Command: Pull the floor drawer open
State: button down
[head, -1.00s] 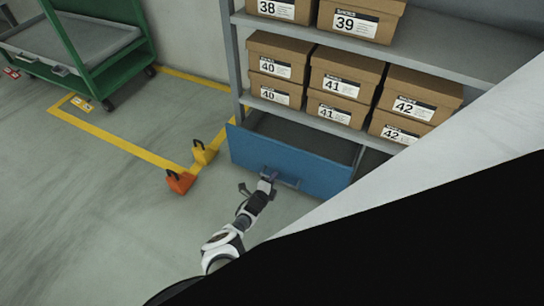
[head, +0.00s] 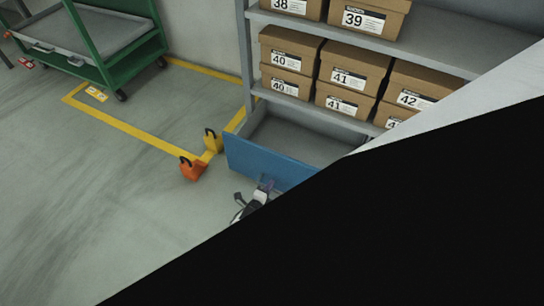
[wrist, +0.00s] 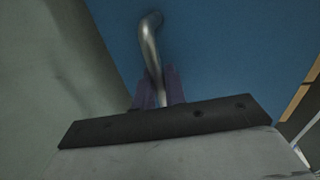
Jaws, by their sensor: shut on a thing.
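The floor drawer (head: 258,158) has a blue front and sits at the bottom of the grey shelf rack. It stands partly open, with its grey inside showing behind the front. In the wrist view the blue front (wrist: 230,60) fills much of the picture, with a bent metal handle (wrist: 149,45) on it. My gripper (wrist: 159,90) has its purple fingers closed around the handle bar. In the head view my gripper (head: 266,186) is at the drawer front. The drawer's right part and most of the handle are hidden there behind a large black and white shape.
Shoe boxes (head: 340,78) fill the shelves above the drawer. A green cart (head: 110,60) stands at the back left.

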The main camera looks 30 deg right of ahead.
jog(key=shift+s+a, duration=0.2)
jog(key=c, duration=1.5)
grip_release()
jog(key=shift+a, duration=0.1)
jog(key=p+v, duration=0.8)
jog(key=v, duration=0.5)
jog(key=shift+s+a+r, duration=0.1)
jog(key=shift+s+a, duration=0.15)
